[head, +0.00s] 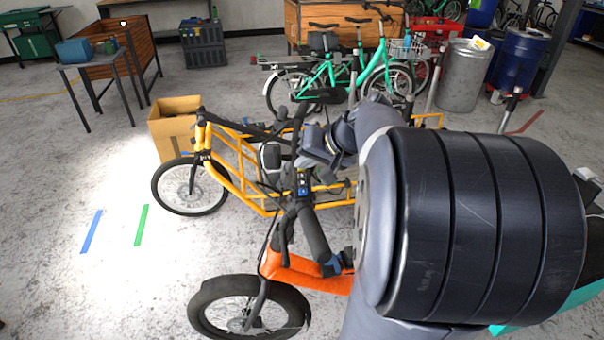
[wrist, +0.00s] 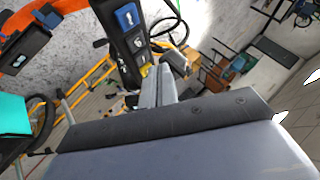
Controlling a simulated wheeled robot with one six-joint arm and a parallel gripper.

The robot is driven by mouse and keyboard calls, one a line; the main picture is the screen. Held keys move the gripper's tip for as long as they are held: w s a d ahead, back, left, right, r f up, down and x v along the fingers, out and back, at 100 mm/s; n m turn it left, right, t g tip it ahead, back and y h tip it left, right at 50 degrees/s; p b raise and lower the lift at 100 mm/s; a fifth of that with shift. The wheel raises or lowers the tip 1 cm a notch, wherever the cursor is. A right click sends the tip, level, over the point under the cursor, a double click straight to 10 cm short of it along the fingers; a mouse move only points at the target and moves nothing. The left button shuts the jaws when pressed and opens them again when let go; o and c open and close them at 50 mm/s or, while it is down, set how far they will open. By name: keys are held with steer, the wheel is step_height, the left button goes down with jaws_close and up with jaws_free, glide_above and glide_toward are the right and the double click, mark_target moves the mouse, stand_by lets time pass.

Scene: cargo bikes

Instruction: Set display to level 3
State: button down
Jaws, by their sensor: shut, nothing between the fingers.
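The orange cargo bike (head: 290,272) stands in front of me, and its dark handlebar carries a small display unit (head: 303,185) with a blue patch. In the wrist view a dark control panel (wrist: 128,38) shows a blue button at its top and white symbols below. The level shown is too small to read. My gripper (wrist: 160,72) is shut and empty, its fingertips close to the lower end of that panel; I cannot tell whether they touch it. In the head view my wrist is just above the handlebar, and the fingertips are hard to make out.
A second dark box (wrist: 28,42) with a blue part is at upper left in the wrist view. A yellow cargo bike (head: 240,165) stands just behind the orange one. Green bikes (head: 345,75) and a metal bin (head: 464,75) are further back.

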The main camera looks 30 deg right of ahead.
mark_target(304, 176)
steer(key=shift+r, duration=0.1)
step_height(304, 176, up, 5)
steer(key=p, duration=0.3)
steer(key=shift+w+p, duration=0.15)
steer(key=shift+p, duration=0.15)
steer(key=shift+a, duration=0.1)
stand_by(0.5)
